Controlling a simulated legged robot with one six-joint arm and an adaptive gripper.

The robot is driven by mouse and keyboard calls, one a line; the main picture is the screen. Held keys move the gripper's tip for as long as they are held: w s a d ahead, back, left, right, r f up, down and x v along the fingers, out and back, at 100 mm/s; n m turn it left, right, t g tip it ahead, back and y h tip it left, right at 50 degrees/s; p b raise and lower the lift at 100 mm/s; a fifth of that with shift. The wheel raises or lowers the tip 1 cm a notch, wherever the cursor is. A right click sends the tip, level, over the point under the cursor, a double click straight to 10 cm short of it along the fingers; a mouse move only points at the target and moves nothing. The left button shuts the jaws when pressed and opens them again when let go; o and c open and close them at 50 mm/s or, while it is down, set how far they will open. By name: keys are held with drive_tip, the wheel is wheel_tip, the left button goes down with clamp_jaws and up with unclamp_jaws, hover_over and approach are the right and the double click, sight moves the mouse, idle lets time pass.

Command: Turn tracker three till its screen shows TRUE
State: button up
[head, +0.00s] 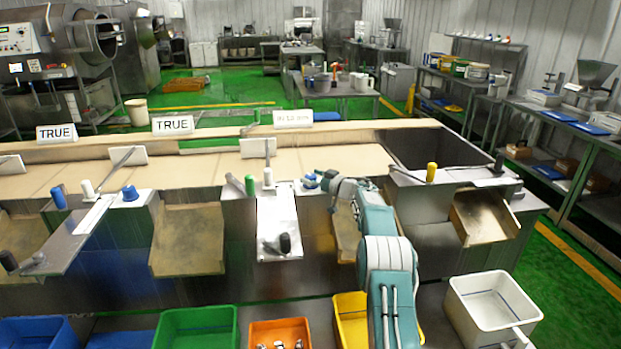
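Three small white screens stand along the back ledge. The left screen (57,133) and the middle screen (172,125) read TRUE. The third screen (293,118) has pale text too faint to read, and it does not look like TRUE. In front of it is a station with a white plate (280,216), a green-tipped lever (249,185), a white-tipped lever (268,177) and a black knob (284,243). My gripper (312,180) is just right of these levers, beside a blue knob. Its fingers are too small to judge; no contact is clear.
A yellow-tipped lever (431,172) stands to the right, by an open bin (430,148). Metal chutes (188,240) slope from the bench front. Green (195,328), orange (280,334) and white (492,308) crates stand below. The beige bench top (210,165) is mostly clear.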

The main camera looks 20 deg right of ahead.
idle(0.3)
drive_tip(key=v, duration=1.2)
drive_tip(key=shift+f, duration=0.15)
drive_tip(key=shift+a+m+t+h, duration=1.1)
drive_tip(key=shift+a+m+h, duration=2.05)
drive_tip(key=shift+h, duration=1.55)
drive_tip(key=w, duration=1)
drive_tip(key=shift+w+d+f, duration=0.2)
drive_tip(key=shift+w+f, duration=0.1)
drive_tip(key=shift+f, duration=0.05)
